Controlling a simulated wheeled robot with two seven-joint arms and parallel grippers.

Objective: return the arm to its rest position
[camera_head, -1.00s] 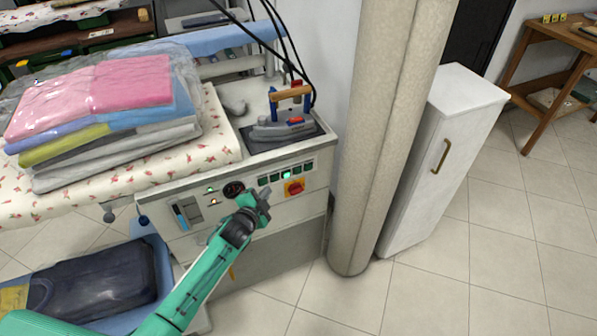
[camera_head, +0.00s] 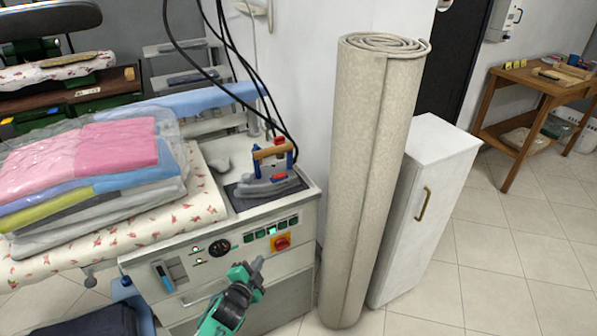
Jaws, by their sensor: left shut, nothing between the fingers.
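My left arm comes in from the bottom edge, green with dark joints. My left gripper (camera_head: 257,266) is shut and empty. It is in front of the ironing station's control panel (camera_head: 225,247), near the red rotary switch (camera_head: 281,243). I cannot tell whether it touches the panel. My right gripper is not in view.
An iron (camera_head: 268,180) rests on the station, beside folded bagged clothes (camera_head: 120,150) on the flowered board (camera_head: 205,205). A rolled carpet (camera_head: 365,190) and a white cabinet (camera_head: 425,215) stand to the right. Tiled floor (camera_head: 500,270) is free farther right.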

